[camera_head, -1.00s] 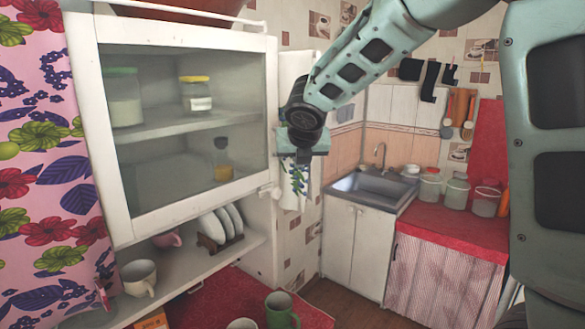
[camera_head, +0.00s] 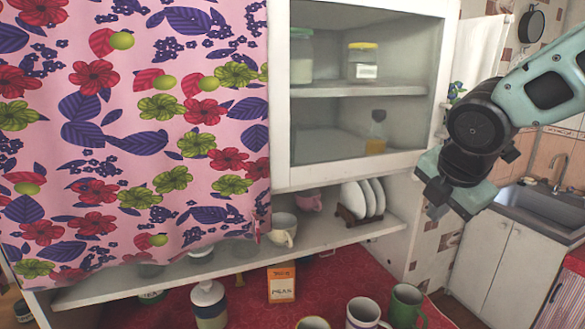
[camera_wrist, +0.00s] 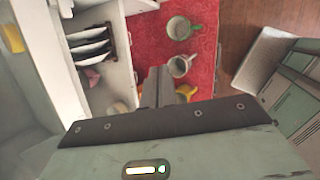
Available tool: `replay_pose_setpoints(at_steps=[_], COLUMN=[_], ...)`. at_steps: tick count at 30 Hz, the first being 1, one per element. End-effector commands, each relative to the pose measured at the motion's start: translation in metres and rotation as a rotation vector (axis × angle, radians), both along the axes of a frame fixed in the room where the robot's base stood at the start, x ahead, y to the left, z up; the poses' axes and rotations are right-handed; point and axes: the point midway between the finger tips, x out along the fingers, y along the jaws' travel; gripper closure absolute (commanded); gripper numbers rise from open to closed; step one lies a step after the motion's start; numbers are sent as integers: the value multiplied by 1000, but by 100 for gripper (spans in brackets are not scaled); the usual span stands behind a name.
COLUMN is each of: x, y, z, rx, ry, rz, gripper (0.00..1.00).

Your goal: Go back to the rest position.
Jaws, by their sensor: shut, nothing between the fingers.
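My gripper (camera_head: 437,203) hangs at the right of the head view, in front of the right end of the white cabinet (camera_head: 281,100). It points downward and is shut with nothing in it. In the wrist view my gripper's fingers (camera_wrist: 157,88) are together above the red counter (camera_wrist: 195,20). The fingers are apart from the mugs below. A floral curtain hides the left part of the cabinet.
The floral curtain (camera_head: 130,120) hangs at left. Plates in a rack (camera_head: 362,200) and a cream cup (camera_head: 283,230) stand on the open shelf. A green mug (camera_head: 405,305), a striped mug (camera_head: 364,314) and an orange box (camera_head: 281,283) are on the counter. A sink (camera_head: 540,208) is at right.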

Motion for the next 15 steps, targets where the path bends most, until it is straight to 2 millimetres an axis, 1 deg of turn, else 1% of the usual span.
replay_pose_setpoints(at_steps=[1,2,3,5,6,8,9,12,15], x=[-21,-33,-51,-77,-96,-124,-142,-183,-213], y=[21,32,46,64,75,89,96,109,116], z=[-35,-48,-65,-90,-106,-129,-142,-171,-189], rx=[83,134,195,275,321,377,406,451,467], ry=[36,57,88,139,174,223,255,318,357], rz=[-92,-158,-247,-388,-483,-630,-727,-951,-1124], gripper=[100,100,100,100,100,100,100,100,100])
